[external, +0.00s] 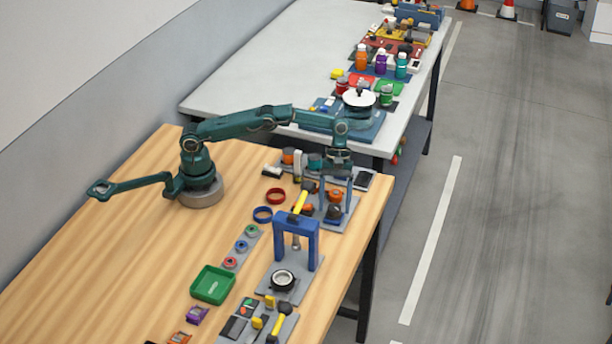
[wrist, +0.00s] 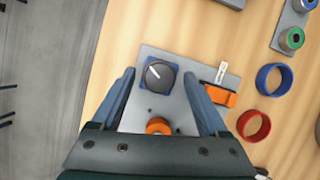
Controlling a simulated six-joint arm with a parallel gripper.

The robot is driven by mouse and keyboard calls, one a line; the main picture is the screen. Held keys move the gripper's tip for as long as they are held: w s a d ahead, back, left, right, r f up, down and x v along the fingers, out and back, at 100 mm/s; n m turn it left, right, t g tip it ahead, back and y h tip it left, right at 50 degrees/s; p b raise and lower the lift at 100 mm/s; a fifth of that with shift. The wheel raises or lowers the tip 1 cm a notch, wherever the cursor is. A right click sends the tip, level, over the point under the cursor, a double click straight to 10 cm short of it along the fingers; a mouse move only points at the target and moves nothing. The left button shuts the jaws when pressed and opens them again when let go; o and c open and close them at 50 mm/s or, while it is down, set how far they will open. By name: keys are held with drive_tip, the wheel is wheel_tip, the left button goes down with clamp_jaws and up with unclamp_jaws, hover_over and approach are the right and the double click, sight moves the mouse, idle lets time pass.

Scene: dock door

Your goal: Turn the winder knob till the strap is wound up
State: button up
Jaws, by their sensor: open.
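A round black knob (wrist: 159,74) with a white pointer line sits on a blue base on a grey plate (wrist: 150,55) in the wrist view. The black knob also shows in the external view (external: 333,211). An orange round part (wrist: 158,126) is on the same plate, closer to my palm. An orange strap-like piece (wrist: 222,96) with a dark blue part and a white marked strip (wrist: 221,71) lies at the plate's right side. My gripper (external: 335,205) points down over the plate. Its blue fingers are open, one either side of the black knob with gaps; their height is unclear.
A red ring (wrist: 253,125) and a blue ring (wrist: 274,79) lie beside the plate. In the external view, a blue arch frame (external: 296,223) stands close by, and a green tray (external: 212,284) sits farther along. The table's right edge is near the plate.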

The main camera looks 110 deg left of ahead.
sight(327, 213)
drive_tip(key=shift+n, duration=0.3)
drive_tip(key=n+t, duration=0.1)
drive_tip(key=n, duration=0.2)
drive_tip(key=n+t+y, duration=0.1)
drive_tip(key=n, duration=0.2)
drive_tip(key=shift+s+d, duration=0.15)
drive_tip(key=n+y, duration=0.1)
drive_tip(key=n, duration=0.2)
drive_tip(key=n+t+y, duration=0.1)
drive_tip(key=n, duration=0.2)
drive_tip(key=shift+d+n+t+y, duration=0.15)
drive_tip(key=shift+n+t+y, duration=0.15)
drive_tip(key=v, duration=0.5)
drive_tip(key=a+r+m+g+h, duration=0.25)
drive_tip(key=a+m, duration=0.35)
drive_tip(key=a, duration=0.6)
drive_tip(key=s+d+r+m, duration=0.2)
drive_tip(key=s+r+m, duration=0.2)
drive_tip(key=m, duration=0.2)
drive_tip(key=shift+s+d+m+g+h, duration=0.15)
drive_tip(key=shift+s+m+g+h, duration=0.15)
drive_tip(key=shift+m+g+h, duration=0.15)
